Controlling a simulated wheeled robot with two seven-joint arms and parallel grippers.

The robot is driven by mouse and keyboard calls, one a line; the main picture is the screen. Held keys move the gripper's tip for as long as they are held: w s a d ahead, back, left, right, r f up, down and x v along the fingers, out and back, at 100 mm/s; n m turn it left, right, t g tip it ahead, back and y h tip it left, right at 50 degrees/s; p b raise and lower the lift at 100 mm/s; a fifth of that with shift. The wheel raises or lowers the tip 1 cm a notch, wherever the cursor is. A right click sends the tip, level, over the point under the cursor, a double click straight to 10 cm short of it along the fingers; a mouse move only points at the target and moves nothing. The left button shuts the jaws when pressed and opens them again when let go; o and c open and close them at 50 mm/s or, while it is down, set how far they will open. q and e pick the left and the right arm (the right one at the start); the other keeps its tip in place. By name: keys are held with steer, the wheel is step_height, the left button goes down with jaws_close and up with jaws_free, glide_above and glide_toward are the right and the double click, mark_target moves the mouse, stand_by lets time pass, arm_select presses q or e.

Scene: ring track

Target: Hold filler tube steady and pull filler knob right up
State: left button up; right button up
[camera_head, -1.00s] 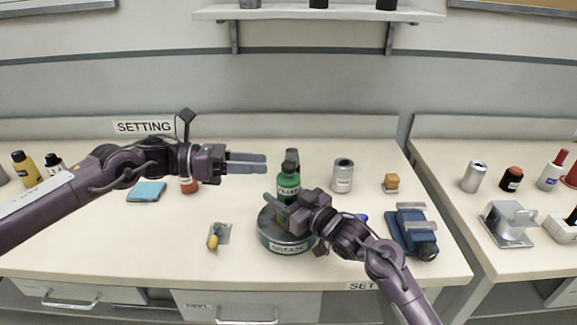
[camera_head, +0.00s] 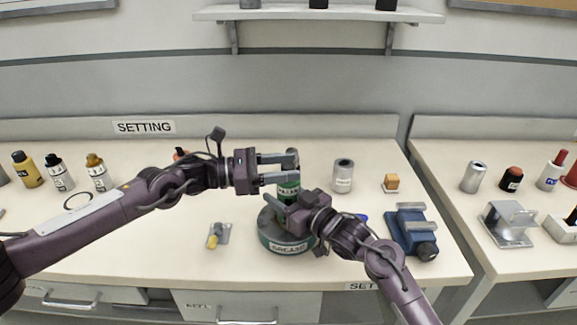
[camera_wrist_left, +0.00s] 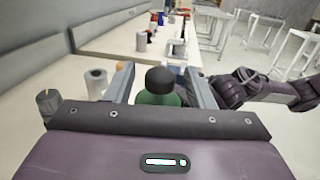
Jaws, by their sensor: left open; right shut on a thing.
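The filler stands on the round grey-green grease tin (camera_head: 287,248). Its green tube (camera_head: 288,188) is upright, with a dark knob (camera_head: 292,152) on top. My left gripper (camera_head: 294,169) is open, with its fingers level at the top of the green part, just below the knob's top. In the left wrist view the black knob (camera_wrist_left: 160,79) and green tube (camera_wrist_left: 158,98) show between the open fingers, with gaps at both sides. My right gripper (camera_head: 279,207) is shut on the lower filler tube, just above the tin; the contact is partly hidden by the gripper itself.
A grey can (camera_head: 343,178) stands right of the filler, and a blue vise-like device (camera_head: 411,233) further right. A small metal plate with a yellow-tipped part (camera_head: 218,236) lies left of the tin. Several bottles stand at the far left. The front left bench is mostly clear.

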mark_target(287, 162)
arm_select(q)
steer(key=shift+w+d, duration=0.1)
steer(key=shift+d, duration=0.4)
jaws_close()
steer(key=shift+r, duration=2.6)
arm_select(e)
steer(key=shift+f, duration=0.1)
arm_select(q)
steer(key=shift+c, duration=1.4)
jaws_free()
steer(key=shift+o, duration=1.4)
steer(key=shift+f, duration=0.1)
steer(key=shift+a, duration=0.1)
